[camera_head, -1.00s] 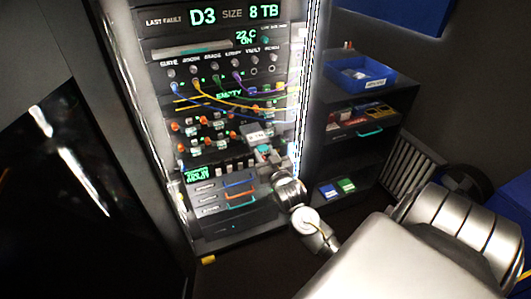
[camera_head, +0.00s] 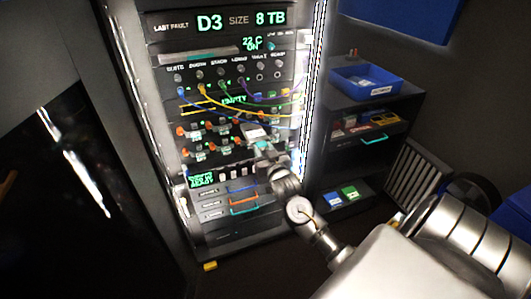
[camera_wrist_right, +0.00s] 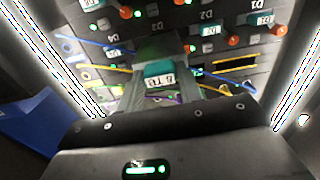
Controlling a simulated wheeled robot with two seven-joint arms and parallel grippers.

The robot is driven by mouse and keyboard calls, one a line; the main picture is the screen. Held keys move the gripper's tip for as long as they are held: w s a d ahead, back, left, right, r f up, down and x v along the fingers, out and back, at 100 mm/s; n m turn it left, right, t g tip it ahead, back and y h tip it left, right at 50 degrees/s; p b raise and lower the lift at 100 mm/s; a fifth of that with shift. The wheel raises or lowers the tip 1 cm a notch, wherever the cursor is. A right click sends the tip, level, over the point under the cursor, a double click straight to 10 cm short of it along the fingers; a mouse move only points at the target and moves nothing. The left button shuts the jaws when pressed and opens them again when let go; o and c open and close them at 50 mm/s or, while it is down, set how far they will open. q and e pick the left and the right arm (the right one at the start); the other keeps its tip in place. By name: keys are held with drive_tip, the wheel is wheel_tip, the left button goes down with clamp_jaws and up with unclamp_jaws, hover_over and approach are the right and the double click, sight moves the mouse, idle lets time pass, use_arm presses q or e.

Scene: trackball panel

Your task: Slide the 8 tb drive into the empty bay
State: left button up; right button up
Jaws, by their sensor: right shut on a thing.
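My right gripper (camera_head: 261,149) is shut on the 8 TB drive (camera_head: 254,132) in front of the right part of the rack's drive rows. In the right wrist view the drive (camera_wrist_right: 160,48) is a dark block with a teal front and a white 8 TB label, between the two fingers (camera_wrist_right: 160,88). It covers the spot between the bays marked D4 and D2. The empty bay is not clearly visible behind it, and I cannot tell whether the drive's far end is inside. My left gripper is not in view.
Neighbouring drives (camera_head: 187,130) have orange latches and green lights. Blue, yellow and purple cables (camera_head: 230,110) hang across the rack just above. A dark shelf unit with a blue bin (camera_head: 364,79) stands at the right.

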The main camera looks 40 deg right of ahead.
sight(256, 135)
drive_tip(key=shift+r+p, duration=0.15)
drive_tip(key=shift+p, duration=0.6)
idle(1.6)
drive_tip(key=shift+w+d, duration=0.1)
drive_tip(key=shift+w, duration=0.2)
drive_tip(key=shift+w+d, duration=0.1)
drive_tip(key=shift+w, duration=0.25)
drive_tip(key=shift+b+x, duration=1.5)
drive_tip(key=shift+x, duration=1.75)
drive_tip(key=shift+b+x, duration=1.6)
drive_tip(key=shift+x, duration=1.2)
